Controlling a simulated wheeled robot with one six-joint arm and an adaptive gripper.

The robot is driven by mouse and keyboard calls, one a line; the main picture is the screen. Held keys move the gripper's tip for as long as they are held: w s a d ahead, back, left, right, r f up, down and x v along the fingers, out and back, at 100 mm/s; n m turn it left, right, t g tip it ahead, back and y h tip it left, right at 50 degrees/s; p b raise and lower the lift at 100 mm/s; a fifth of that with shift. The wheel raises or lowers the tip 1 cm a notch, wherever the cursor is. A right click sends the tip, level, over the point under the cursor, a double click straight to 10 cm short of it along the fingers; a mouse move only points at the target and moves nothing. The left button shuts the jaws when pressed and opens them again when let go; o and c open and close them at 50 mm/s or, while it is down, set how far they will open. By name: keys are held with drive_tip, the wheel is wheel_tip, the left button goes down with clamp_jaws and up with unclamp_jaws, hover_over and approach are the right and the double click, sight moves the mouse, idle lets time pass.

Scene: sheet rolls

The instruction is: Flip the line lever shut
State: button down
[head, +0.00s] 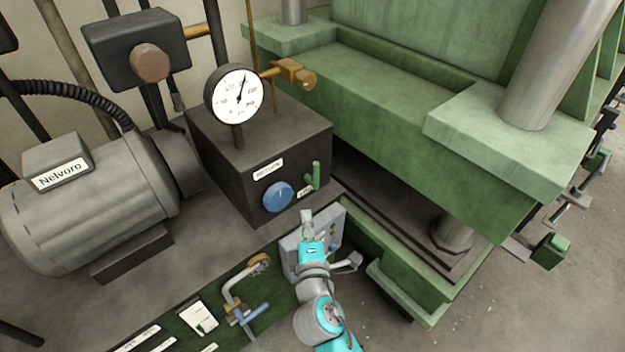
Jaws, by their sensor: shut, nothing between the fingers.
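I cannot tell for sure which part is the line lever. A bent grey pipe (230,292) at the lower middle carries a valve with a blue lever handle (250,313), which lies slantwise across the pipe. A small green upright lever (316,174) stands on the front of the black tank, right of a blue round knob (278,197). My gripper (307,214) is shut and empty. It appears in front of the grey control box, below the green lever and above and right of the pipe valve. My arm hides part of the box.
The black tank (225,160) carries a dial gauge (236,93) and a brass valve (292,73). A grey control box (328,226) stands beside my arm. A grey motor (90,205) is at left. The green press (400,120) fills the right. Bare floor (480,310) shows lower right.

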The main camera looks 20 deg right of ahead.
sight(312, 180)
drive_tip(key=shift+s+d+x, duration=0.15)
drive_tip(key=shift+d+x, duration=0.3)
drive_tip(key=shift+x, duration=1.7)
drive_tip(key=shift+s+d+x, duration=0.1)
drive_tip(key=shift+d+x, duration=0.35)
drive_tip(key=shift+x, duration=1.7)
drive_tip(key=shift+s+d+x, duration=0.15)
drive_tip(key=shift+d+x, duration=0.25)
drive_tip(key=shift+x, duration=1.75)
